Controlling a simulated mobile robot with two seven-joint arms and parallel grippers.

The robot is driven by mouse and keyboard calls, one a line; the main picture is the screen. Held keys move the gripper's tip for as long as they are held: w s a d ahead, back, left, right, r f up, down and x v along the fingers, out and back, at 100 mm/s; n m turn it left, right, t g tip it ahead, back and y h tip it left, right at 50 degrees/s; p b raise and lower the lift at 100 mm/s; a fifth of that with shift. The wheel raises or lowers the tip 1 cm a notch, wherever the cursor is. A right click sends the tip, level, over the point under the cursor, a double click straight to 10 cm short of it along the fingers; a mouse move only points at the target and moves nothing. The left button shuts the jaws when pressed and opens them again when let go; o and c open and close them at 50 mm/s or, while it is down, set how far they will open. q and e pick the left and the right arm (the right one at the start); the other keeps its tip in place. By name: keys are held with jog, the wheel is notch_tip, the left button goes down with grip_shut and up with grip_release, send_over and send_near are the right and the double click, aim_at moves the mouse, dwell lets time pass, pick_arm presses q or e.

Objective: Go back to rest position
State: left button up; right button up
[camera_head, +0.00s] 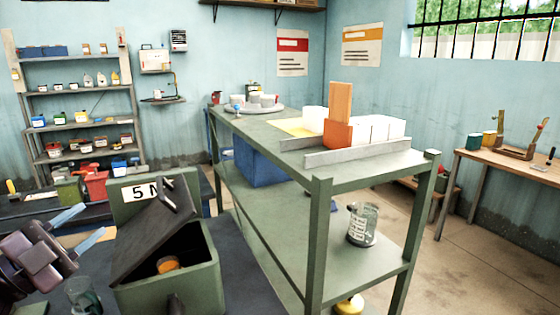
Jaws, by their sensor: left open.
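My left gripper (95,220) is at the lower left, open and empty, its two bluish fingers pointing right. It is left of a green box (200,285), apart from it. The box's dark lid (150,235) is tilted, leaving part of the inside open, where a round orange thing (168,264) shows. A plate marked "5" and a partly hidden letter (140,192) stands behind the box. A glass beaker (83,297) is below the gripper, cut by the bottom edge. My right gripper is out of view.
A green shelf table (330,172) stands in the middle. It holds an orange block (338,135), white blocks (380,130) and a round tray (240,109). A glass jar (362,225) and blue bin (258,163) are on its lower shelf. A wooden bench (510,168) is at right.

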pick_arm(q)
jog(key=s+a+f+n+g+y, duration=0.2)
jog(key=s+a+f+n+y, duration=0.15)
jog(key=f+n+y, duration=0.65)
jog(key=s+a+f+n+g+y, duration=0.2)
jog(key=s+f+n+y, duration=0.2)
jog(key=f+n+y, duration=0.6)
jog(key=s+d+f+g+h, duration=0.3)
jog(key=s+d+f+g, duration=0.2)
jog(key=s+f, duration=0.25)
jog(key=s+d+f+g+h, duration=0.35)
jog(key=s+f+g, duration=0.2)
jog(key=s, duration=0.35)
jog(key=w+f+m+t, duration=0.1)
jog(key=w+f+t, duration=0.7)
jog(key=f+t, duration=0.1)
jog(key=shift+d+f+m, duration=0.3)
jog(key=shift+f, duration=0.6)
jog(key=shift+a, duration=0.1)
